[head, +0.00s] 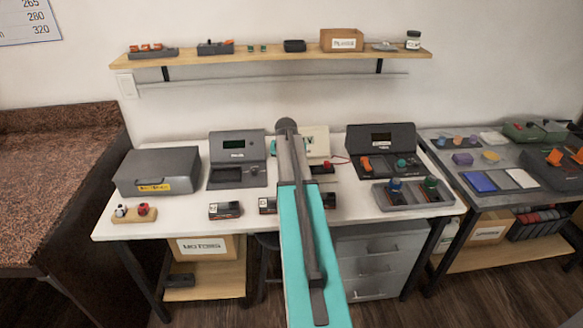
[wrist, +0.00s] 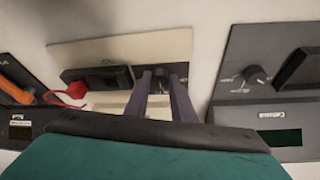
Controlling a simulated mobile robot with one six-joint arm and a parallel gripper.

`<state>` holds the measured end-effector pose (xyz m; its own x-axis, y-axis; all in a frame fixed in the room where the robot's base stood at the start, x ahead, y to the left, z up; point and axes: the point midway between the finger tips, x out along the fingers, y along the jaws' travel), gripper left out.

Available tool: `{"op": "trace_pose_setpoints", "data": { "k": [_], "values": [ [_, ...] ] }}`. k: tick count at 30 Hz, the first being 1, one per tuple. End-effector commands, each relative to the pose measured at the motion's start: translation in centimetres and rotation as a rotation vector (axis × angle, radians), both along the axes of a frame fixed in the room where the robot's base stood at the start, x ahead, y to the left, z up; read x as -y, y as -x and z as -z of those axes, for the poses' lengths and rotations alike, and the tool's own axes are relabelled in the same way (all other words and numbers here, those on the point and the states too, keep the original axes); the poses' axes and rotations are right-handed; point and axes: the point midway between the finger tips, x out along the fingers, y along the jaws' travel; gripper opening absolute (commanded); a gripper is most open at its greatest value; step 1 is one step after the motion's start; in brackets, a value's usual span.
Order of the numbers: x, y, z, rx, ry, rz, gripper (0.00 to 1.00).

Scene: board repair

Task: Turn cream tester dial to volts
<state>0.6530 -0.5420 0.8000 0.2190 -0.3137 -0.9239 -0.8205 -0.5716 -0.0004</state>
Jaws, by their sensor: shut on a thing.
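The cream tester (head: 316,136) stands at the middle back of the white workbench, partly hidden behind my arm in the head view. In the wrist view its cream panel (wrist: 105,52) fills the upper middle. Its small dark dial (wrist: 160,76) sits between the tips of my gripper (wrist: 161,82). The two fingers are shut on the dial. The dial's pointer and the small panel marks are too blurred to read, so I cannot tell its setting.
A grey meter with its own dial (wrist: 254,77) stands close by, to the tester's left in the head view (head: 237,150). A dark unit (head: 381,140) with an orange part stands to its right. A red clip (wrist: 76,90) lies by the cream panel. A shelf (head: 270,58) hangs above.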

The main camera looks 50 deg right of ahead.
Motion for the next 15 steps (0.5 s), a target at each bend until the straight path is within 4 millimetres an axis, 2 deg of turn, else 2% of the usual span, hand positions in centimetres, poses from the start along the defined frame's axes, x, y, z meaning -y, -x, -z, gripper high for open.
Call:
{"op": "trace_pose_setpoints", "data": {
  "k": [5, 6, 8, 15],
  "values": [
    [0.24, 0.04, -0.15, 0.001, 0.005, 0.001, 0.00],
    [0.24, 0.04, -0.15, 0.001, 0.005, 0.001, 0.29],
    [0.22, 0.03, -0.13, 0.001, 0.004, 0.001, 0.39],
    [0.12, 0.04, -0.05, 0.000, 0.002, -0.001, 0.41]
  ]
}}
